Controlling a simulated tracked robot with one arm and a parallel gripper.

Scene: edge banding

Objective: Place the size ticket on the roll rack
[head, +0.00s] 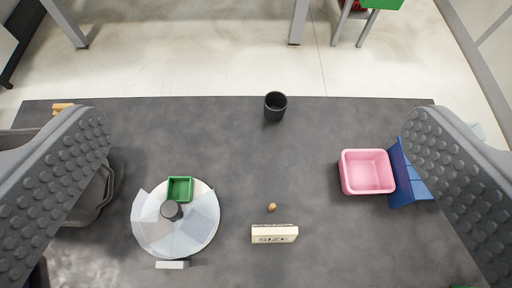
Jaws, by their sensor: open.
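The size ticket (274,234) is a small cream block with "SIZE" in dark letters on its front face. It stands on the dark table, right of a round white disc (209,228). The disc has a dark post (171,210) at its middle and pale, see-through sections around it. I cannot tell for sure which thing is the roll rack. My gripper (256,118) is wide open and empty, its studded fingers at the left and right sides of the view. The ticket lies in the gap between them, touched by neither.
A small brown bit (271,207) lies just behind the ticket. A green tray (180,189) is at the disc. A black cup (275,106), a pink bin (367,172) and a blue holder (408,180) stand further out. A grey tray (97,200) is partly hidden at left. The table's middle is clear.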

